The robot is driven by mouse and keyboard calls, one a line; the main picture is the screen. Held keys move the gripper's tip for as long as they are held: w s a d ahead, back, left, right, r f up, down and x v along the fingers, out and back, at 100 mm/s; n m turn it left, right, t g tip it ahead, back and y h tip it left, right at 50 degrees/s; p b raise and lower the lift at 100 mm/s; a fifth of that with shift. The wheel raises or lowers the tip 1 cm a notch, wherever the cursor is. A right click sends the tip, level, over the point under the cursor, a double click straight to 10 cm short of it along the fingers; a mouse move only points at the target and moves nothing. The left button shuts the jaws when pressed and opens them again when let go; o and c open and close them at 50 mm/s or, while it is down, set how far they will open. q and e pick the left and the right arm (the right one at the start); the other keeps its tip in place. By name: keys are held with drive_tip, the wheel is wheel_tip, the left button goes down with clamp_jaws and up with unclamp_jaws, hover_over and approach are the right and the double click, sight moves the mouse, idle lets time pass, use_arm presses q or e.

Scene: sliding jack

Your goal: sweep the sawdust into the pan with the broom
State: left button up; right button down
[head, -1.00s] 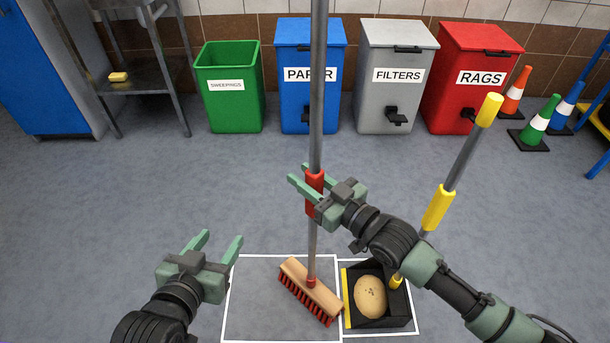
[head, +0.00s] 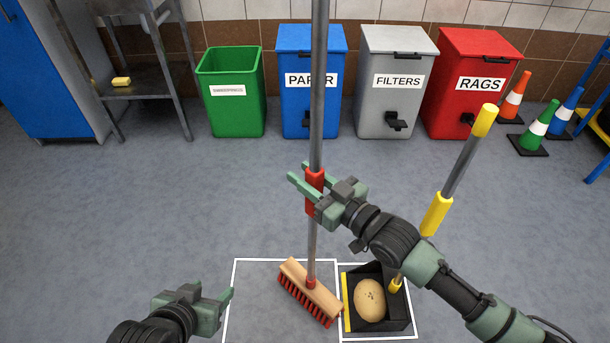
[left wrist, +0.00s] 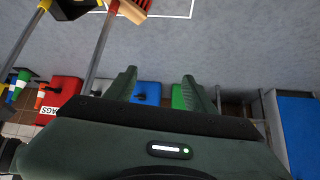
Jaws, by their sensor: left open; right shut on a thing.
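The broom (head: 310,284) stands nearly upright with its wooden head and red bristles on the floor, inside the left white-outlined area. My right gripper (head: 307,183) is shut on the red grip of its handle. The black pan (head: 396,319) with a yellow front lip sits just right of the broom head. A beige, speckled mound (head: 370,299), which looks like the sawdust, lies in the pan. The pan's long handle (head: 437,213) has yellow grips and leans up to the right. My left gripper (head: 229,297) is open and empty, left of the broom; its fingers show apart in the left wrist view (left wrist: 160,75).
Green (head: 231,110), blue (head: 309,108), grey (head: 384,107) and red (head: 450,112) bins stand along the back wall. Cones (head: 530,132) are at the right. A metal shelf (head: 150,82) holds a yellow block at the left. The floor between is clear.

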use_arm(q)
drive_tip(key=s+a+f+g+y+p, duration=0.1)
drive_tip(key=s+f+g+p, duration=0.3)
drive_tip(key=s, duration=0.4)
drive_tip(key=shift+s+a+f+g+p, duration=0.25)
drive_tip(key=shift+a+f+g+p, duration=0.25)
drive_tip(key=shift+f, duration=0.45)
drive_tip(key=shift+a, duration=0.1)
idle(0.4)
